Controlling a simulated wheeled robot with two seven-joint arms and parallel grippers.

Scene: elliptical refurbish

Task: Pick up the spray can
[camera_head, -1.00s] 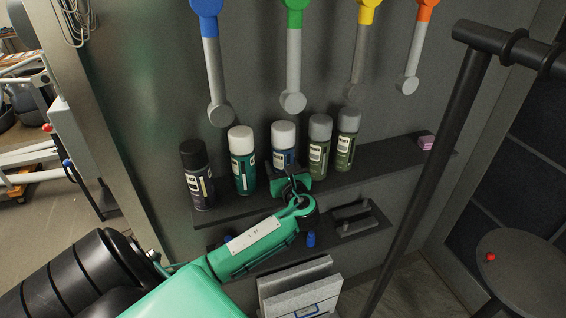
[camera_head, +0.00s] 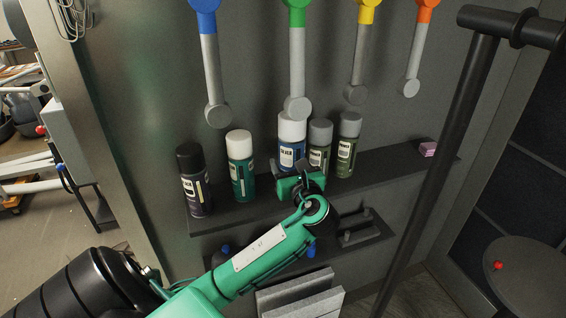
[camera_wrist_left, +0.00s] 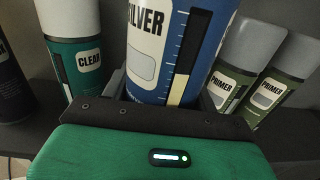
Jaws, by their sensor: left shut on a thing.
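The blue spray can (camera_head: 291,152) with a white cap and a "SILVER" label is in the middle of a row of cans, upright and slightly higher than its neighbours. It fills the middle of the left wrist view (camera_wrist_left: 172,45). My left gripper (camera_head: 292,178) is shut on this can, with its fingers around the lower part, which is partly hidden behind the gripper. My right gripper is not in view.
A black-capped can (camera_head: 195,180) and a green "CLEAR" can (camera_head: 241,168) stand to the left. Two "PRIMER" cans (camera_head: 319,150) (camera_head: 347,148) stand close on the right. The shelf (camera_head: 385,163) holds a pink block (camera_head: 427,148). Coloured-handled tools (camera_head: 297,65) hang above. A black pole (camera_head: 440,170) stands right.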

